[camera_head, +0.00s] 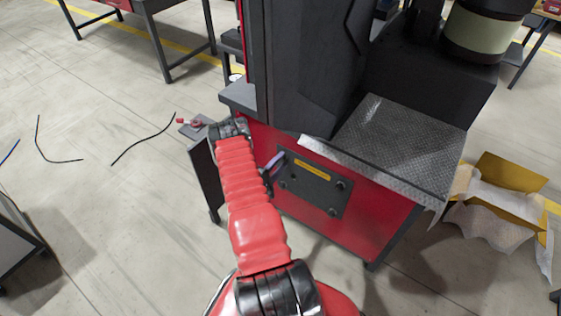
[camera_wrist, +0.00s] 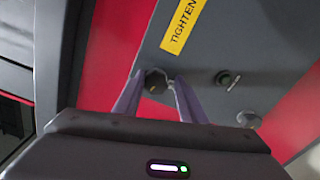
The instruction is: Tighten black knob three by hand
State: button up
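My gripper (camera_wrist: 159,76) is at the dark panel (camera_head: 314,190) on the red machine side; my gripper also shows in the head view (camera_head: 272,170). Its two purple-grey fingers stand apart. A black knob (camera_wrist: 154,82) lies between the fingertips in the wrist view. A narrow gap seems to remain on the right side; I cannot tell if either finger touches it. A second black knob (camera_wrist: 227,77) and a greyish one (camera_wrist: 248,118) sit to the right. In the head view, knobs show at the panel's right (camera_head: 341,185) and lower right (camera_head: 332,212). No numbers are readable.
A yellow label (camera_wrist: 184,24) reading "TIGHTEN" is on the panel above the knob. A metal tread-plate ledge (camera_head: 395,150) juts out above the panel. An open cardboard box (camera_head: 500,205) lies on the floor at right. Cables (camera_head: 145,140) lie on the floor at left.

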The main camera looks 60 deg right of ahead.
jog(key=shift+o, duration=1.3)
jog(key=shift+d+r, duration=0.1)
jog(key=shift+w, duration=0.1)
jog(key=w+a, duration=0.2)
jog(key=a, duration=1.1)
jog(key=shift+a, duration=0.35)
